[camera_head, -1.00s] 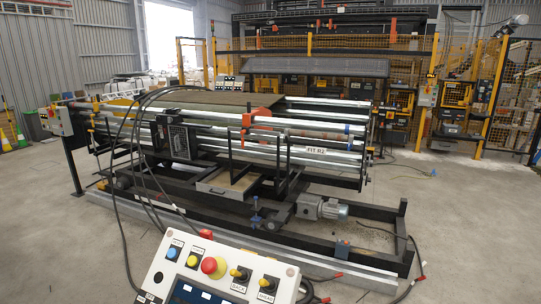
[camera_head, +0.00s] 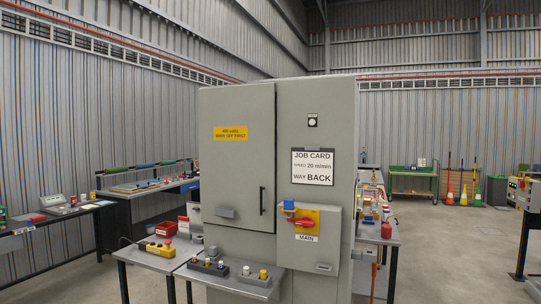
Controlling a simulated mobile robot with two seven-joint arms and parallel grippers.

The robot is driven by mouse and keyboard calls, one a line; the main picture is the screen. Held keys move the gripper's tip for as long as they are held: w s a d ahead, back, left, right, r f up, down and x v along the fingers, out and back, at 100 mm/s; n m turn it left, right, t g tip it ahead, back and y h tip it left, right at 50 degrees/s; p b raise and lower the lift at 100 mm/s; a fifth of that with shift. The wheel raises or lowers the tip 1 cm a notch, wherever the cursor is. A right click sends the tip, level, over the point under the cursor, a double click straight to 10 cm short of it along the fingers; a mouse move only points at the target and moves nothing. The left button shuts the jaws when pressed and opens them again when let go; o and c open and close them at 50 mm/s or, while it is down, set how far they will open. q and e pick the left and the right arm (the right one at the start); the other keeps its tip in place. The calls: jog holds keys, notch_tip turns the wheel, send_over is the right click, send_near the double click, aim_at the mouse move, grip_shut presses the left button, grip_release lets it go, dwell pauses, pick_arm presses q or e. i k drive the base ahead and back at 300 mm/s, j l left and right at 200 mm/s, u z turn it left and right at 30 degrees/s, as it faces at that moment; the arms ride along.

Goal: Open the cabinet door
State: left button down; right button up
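A tall grey cabinet (camera_head: 315,115) stands in the middle of the head view. Its door (camera_head: 236,165) is on the left part of the front and looks shut. The door has a black vertical handle (camera_head: 262,200) near its right edge and a yellow label (camera_head: 230,133) that reads as a 400-volt, main-off-first warning. Right of the door is a red rotary main switch (camera_head: 301,222) on a yellow plate, with a blue item (camera_head: 289,205) at its upper left. A job card (camera_head: 312,166) hangs above it. Neither of my grippers shows.
A small metal table (camera_head: 150,261) with a yellow button box and a shelf with knobs (camera_head: 230,277) stand in front of the cabinet's lower left. Benches stand at left and behind. Open floor (camera_head: 440,240) lies to the right.

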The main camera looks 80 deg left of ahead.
aim_at(237, 123)
jog(key=l+u, duration=0.1)
jog(key=u, duration=0.35)
jog(key=k+u, duration=0.15)
jog(key=u, duration=0.75)
jog(key=i+u, duration=0.2)
jog(key=u, duration=1.15)
